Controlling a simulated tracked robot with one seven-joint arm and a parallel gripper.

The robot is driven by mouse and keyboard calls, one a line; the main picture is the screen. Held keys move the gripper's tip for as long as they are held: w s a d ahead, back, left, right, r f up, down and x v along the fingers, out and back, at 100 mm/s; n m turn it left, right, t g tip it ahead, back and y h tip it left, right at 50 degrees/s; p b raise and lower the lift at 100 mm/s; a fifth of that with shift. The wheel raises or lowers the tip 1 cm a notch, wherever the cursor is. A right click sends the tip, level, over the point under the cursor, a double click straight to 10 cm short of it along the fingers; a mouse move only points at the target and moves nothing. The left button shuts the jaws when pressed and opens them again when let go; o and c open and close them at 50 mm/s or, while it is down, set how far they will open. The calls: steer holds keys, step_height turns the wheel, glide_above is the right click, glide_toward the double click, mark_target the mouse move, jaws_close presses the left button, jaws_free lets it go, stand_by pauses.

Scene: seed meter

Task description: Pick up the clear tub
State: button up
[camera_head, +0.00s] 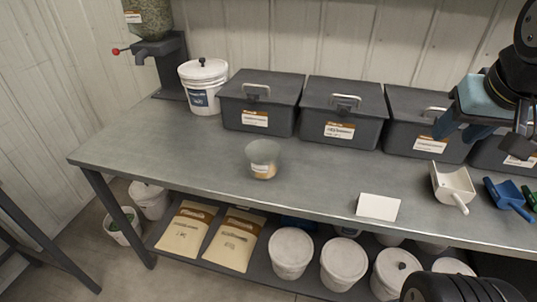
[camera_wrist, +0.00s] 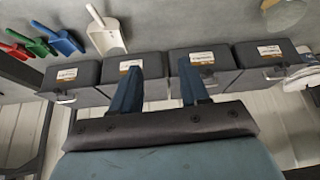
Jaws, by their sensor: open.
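The clear tub (camera_head: 263,159) stands upright on the grey bench top, left of the middle, near the front edge. It has a white label and some tan contents low inside. In the wrist view a round tub-like shape (camera_wrist: 287,15) shows at the upper right, cut by the frame edge. My gripper (camera_head: 458,127) is at the right, above the dark boxes, far from the tub. In the wrist view its two blue fingers (camera_wrist: 156,78) are apart with nothing between them.
Dark lidded boxes (camera_head: 262,101) line the back of the bench (camera_head: 130,152). A white bucket (camera_head: 203,85) and a seed dispenser (camera_head: 156,55) stand at the back left. A white card (camera_head: 378,207), a white scoop (camera_head: 453,186) and a blue scoop (camera_head: 508,197) lie right. Bench around the tub is clear.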

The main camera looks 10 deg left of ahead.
steer(key=w+a+f+n+g+h, duration=0.3)
steer(key=w+a+f+n, duration=0.15)
steer(key=f+n, duration=0.2)
steer(key=n+t, duration=1)
steer(key=n, duration=1.5)
glide_toward(277, 165)
step_height(277, 165, up, 4)
steer(key=s+a, duration=0.2)
steer(key=s, duration=0.1)
steer(key=shift+h, duration=0.4)
steer(key=x, duration=1.4)
steer(key=shift+w+d+r, duration=0.1)
steer(key=shift+r, duration=0.05)
jaws_close()
